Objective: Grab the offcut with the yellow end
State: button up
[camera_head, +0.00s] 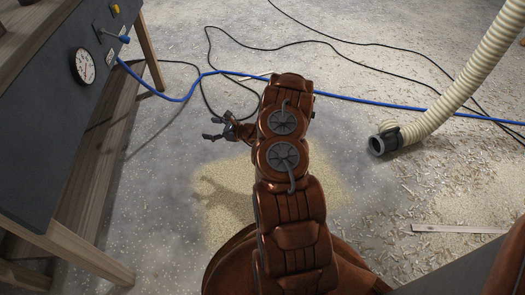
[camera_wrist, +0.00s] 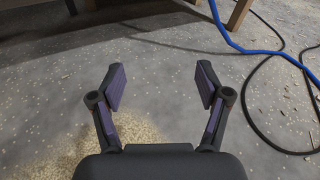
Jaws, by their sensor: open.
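I cannot make out an offcut with a yellow end in either view. A flat pale wood strip (camera_head: 466,230) lies on the floor at the lower right of the head view, with no yellow end visible. My gripper (camera_head: 214,130) is left of my arm in the head view, above the floor near the sawdust patch. In the wrist view my gripper (camera_wrist: 161,82) is open, with its two fingers wide apart and only bare floor between them.
A dark-sided wooden bench (camera_head: 50,130) with a gauge stands at the left. A blue hose (camera_head: 400,106) and black cables (camera_head: 340,42) cross the floor. A ribbed cream hose (camera_head: 455,88) hangs at the right over wood shavings. Sawdust (camera_head: 225,212) covers the floor beside my arm.

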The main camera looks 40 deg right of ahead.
jog(key=s+d+f+m+h, duration=0.2)
jog(key=s+d+f+h, duration=0.1)
jog(key=d+f, duration=0.3)
jog(key=s+d+f+m+h, duration=0.3)
jog(key=s+d+f, duration=0.3)
jog(key=d+f, duration=0.1)
jog(key=s+d+f+m+h+b, duration=0.1)
jog(key=s+d+f+m+h, duration=0.1)
jog(key=s+d+f, duration=0.3)
jog(key=shift+d+f+m+g+h, duration=0.2)
jog(key=shift+d+f+m, duration=0.2)
jog(key=shift+f, duration=0.4)
jog(key=shift+d+f+m+g+h, duration=0.25)
jog(key=shift+d+f, duration=0.25)
jog(key=shift+f, duration=0.25)
jog(key=shift+d+f, duration=0.15)
jog(key=shift+f, duration=0.1)
jog(key=shift+w+d+f, duration=0.1)
jog(key=shift+w+f, duration=0.05)
jog(key=shift+w, duration=0.1)
jog(key=shift+b+x, duration=1.95)
jog(key=shift+x, duration=1.05)
jog(key=shift+w+f, duration=0.1)
jog(key=shift+w, duration=0.35)
jog(key=c, duration=1.2)
